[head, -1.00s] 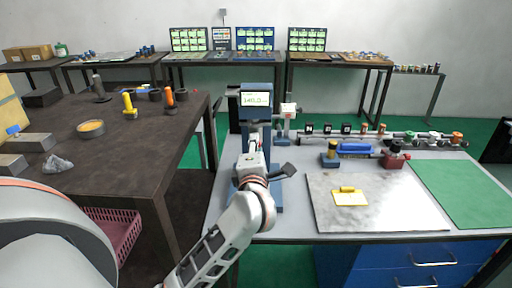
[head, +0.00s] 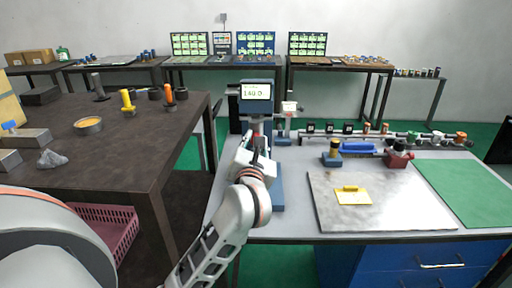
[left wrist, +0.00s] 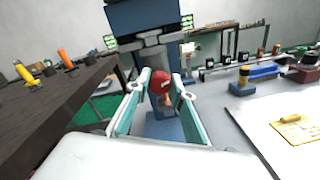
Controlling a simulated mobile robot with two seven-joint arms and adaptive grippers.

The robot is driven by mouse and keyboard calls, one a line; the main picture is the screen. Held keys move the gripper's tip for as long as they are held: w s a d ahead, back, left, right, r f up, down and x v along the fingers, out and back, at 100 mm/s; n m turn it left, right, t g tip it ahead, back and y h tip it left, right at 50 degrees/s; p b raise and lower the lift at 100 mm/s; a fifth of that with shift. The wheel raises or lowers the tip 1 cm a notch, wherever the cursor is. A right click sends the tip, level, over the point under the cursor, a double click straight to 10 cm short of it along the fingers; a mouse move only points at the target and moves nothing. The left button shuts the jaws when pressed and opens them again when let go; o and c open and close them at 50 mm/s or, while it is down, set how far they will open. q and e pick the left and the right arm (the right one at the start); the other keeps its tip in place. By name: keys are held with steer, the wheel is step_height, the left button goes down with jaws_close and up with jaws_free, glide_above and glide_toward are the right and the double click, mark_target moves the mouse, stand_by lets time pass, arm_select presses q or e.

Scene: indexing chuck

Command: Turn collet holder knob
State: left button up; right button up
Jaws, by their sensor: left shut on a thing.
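The collet holder is a blue stand (head: 257,122) at the left end of the grey worktable. Its screen (head: 256,92) appears to read 140.0. In the left wrist view, a red rounded knob (left wrist: 159,82) sits between the teal fingers of my left gripper (left wrist: 161,90). The fingers are shut on it from both sides. The blue base (left wrist: 164,128) of the stand shows below. My right gripper is not in view.
A dark table (head: 120,140) stands to the left.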

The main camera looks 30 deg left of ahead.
arm_select(q)
steer(key=shift+f+n+b, duration=0.15)
steer(key=shift+n+b, duration=2.7)
steer(key=shift+n, duration=0.95)
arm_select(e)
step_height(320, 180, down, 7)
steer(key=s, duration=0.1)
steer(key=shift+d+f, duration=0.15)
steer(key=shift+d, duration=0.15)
arm_select(q)
steer(key=o, duration=1.1)
steer(key=shift+o, duration=0.2)
